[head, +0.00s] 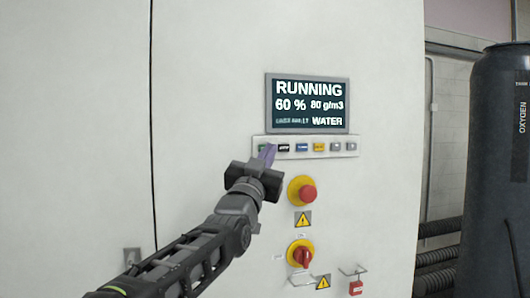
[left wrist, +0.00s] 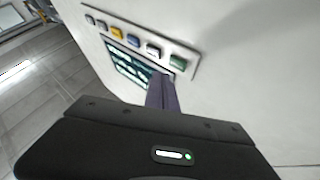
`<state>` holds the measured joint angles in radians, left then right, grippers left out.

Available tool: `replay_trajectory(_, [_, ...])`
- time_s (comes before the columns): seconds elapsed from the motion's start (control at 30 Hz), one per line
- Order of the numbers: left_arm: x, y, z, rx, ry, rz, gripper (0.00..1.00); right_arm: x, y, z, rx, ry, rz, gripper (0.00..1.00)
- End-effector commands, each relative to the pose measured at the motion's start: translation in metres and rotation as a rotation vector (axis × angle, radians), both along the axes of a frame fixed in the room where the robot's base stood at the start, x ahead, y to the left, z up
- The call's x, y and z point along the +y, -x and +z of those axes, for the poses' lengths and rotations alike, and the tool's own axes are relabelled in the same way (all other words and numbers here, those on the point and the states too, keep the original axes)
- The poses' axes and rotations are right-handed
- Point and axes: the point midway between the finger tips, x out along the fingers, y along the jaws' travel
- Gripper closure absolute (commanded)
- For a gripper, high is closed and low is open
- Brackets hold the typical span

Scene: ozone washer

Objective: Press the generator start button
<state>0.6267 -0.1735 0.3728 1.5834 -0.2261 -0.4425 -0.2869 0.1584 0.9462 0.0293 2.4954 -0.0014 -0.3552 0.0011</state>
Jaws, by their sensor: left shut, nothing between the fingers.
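The generator panel has a button strip (head: 335,148) below a display (head: 307,103) that reads RUNNING, 60 %, 80 g/m3 and WATER. The leftmost button is green (head: 262,148); it also shows in the left wrist view (left wrist: 178,62). My left gripper (head: 268,155) is shut and empty, with its fingertips at the strip's left end, just beside the green button and partly over it. In the left wrist view the shut fingers (left wrist: 162,92) reach the strip's edge near the green button. I cannot tell whether they touch it. My right gripper is not in view.
Below the strip are a red emergency stop button (head: 307,194) on a yellow ring and a red rotary switch (head: 302,257). A padlock (head: 356,287) hangs lower right. A dark oxygen cylinder (head: 495,170) stands at right.

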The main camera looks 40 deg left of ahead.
Motion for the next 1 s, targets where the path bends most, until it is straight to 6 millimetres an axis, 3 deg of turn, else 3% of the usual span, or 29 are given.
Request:
replay_trajectory(0.13, [-0.013,0.009,-0.004,0.000,-0.002,-0.001,1.00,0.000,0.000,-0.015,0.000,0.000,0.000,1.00])
replay_trajectory(0.4, [-0.031,0.022,-0.002,0.001,0.000,-0.001,1.00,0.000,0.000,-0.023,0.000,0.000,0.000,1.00])
replay_trajectory(1.0, [-0.033,0.023,-0.001,0.001,0.000,-0.001,1.00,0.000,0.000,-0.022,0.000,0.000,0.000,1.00])
